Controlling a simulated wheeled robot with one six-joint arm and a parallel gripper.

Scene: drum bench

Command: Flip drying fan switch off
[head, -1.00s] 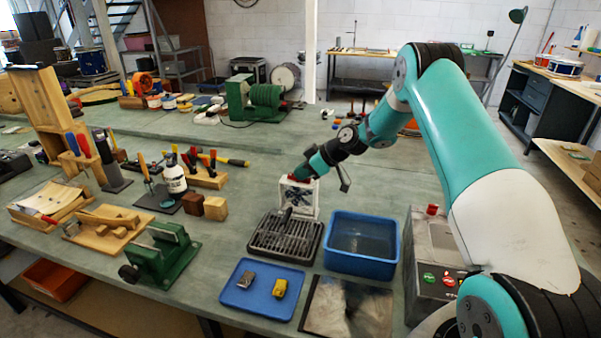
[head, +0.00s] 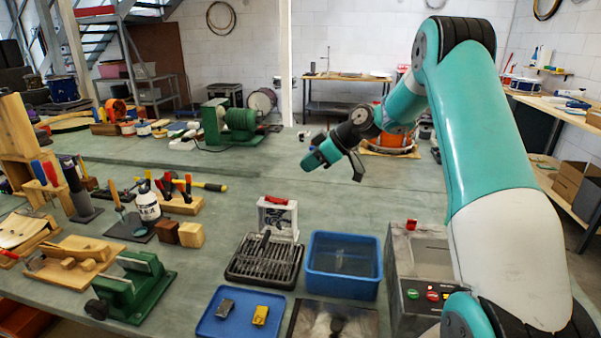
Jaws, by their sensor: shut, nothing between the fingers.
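The drying fan (head: 278,220) is a small white box with a dark, fan-like pattern on its front, standing behind a black slatted rack. Its red switch (head: 277,201) sits on the top; which way it is tipped is too small to tell. My gripper (head: 306,164) is shut and empty. It hangs in the air above and a little to the right of the fan, clear of the switch.
The slatted rack (head: 265,262) and a blue water tub (head: 343,266) stand in front of the fan. A grey control box (head: 420,275) with buttons is on the right. A blue tray (head: 240,314) lies in front. The bench (head: 240,175) behind the fan is mostly clear.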

